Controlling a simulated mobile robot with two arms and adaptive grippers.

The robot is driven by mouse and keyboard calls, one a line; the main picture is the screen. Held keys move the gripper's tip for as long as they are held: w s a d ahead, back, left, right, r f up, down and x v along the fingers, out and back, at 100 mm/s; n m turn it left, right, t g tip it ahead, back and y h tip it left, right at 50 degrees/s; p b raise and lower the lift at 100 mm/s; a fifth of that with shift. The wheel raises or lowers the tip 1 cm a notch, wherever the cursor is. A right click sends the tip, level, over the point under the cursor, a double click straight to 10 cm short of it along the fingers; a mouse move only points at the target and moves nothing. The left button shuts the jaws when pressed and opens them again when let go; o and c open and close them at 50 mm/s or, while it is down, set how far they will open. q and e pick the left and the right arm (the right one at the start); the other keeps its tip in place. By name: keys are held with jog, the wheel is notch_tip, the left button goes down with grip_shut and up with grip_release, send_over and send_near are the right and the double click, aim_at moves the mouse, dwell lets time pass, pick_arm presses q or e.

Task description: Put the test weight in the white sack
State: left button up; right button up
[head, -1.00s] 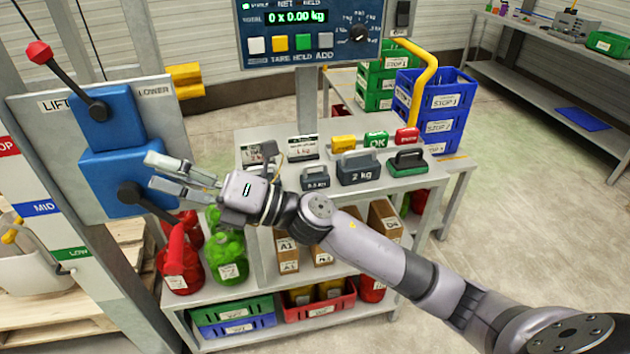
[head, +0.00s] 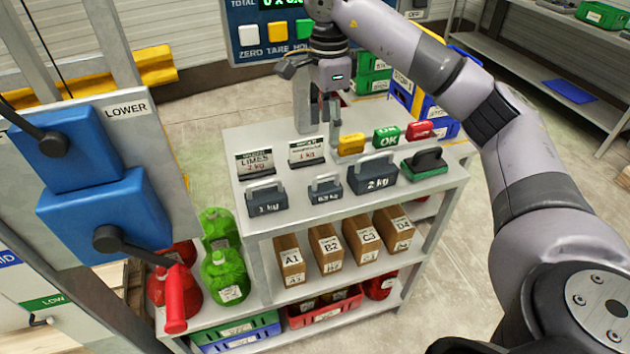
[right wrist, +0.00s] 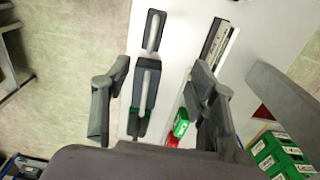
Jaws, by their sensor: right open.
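Three dark grey weights with light handles stand in a row on the shelf top: one marked 1 kg (head: 266,198), a smaller one (head: 325,190) with a hard-to-read label, and one marked 2 kg (head: 373,174). My right gripper (head: 328,120) is open, pointing down above the back of the shelf top, behind the weights. The right wrist view shows its spread fingers (right wrist: 157,105) with two handled weights (right wrist: 145,88) below and nothing held. I cannot clearly make out the white sack now. My left gripper is not in view.
Two label cards (head: 255,163), yellow (head: 351,144), green OK (head: 387,135) and red (head: 419,130) blocks, and a black-green handled block (head: 424,163) share the shelf top (head: 222,150). The blue lever panel (head: 110,215) stands left. Boxes (head: 290,260) fill the shelf below.

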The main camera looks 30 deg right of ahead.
aim_at(326, 178)
jog(key=f, duration=0.1)
jog(key=s+f, duration=0.1)
jog(key=f, duration=0.1)
jog(key=shift+s+a+b, duration=0.1)
jog(key=shift+s+b, duration=0.2)
jog(key=shift+b, duration=0.05)
notch_tip(326, 178, down, 4)
jog(key=shift+w+r, duration=0.1)
jog(key=shift+r, duration=0.15)
notch_tip(326, 178, down, 3)
jog(key=shift+w+f+p, duration=0.1)
jog(key=shift+w+p, duration=0.05)
jog(key=shift+p, duration=0.25)
jog(key=shift+f, duration=0.9)
jog(key=f+p, duration=0.1)
jog(key=f, duration=0.3)
jog(key=shift+a+f+p, duration=0.2)
jog(key=shift+p, duration=0.1)
jog(key=shift+f, duration=0.35)
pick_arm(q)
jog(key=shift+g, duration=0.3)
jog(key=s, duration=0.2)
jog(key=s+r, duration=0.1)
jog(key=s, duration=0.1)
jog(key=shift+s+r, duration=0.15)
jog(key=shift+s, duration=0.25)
pick_arm(e)
jog(key=shift+c, duration=0.2)
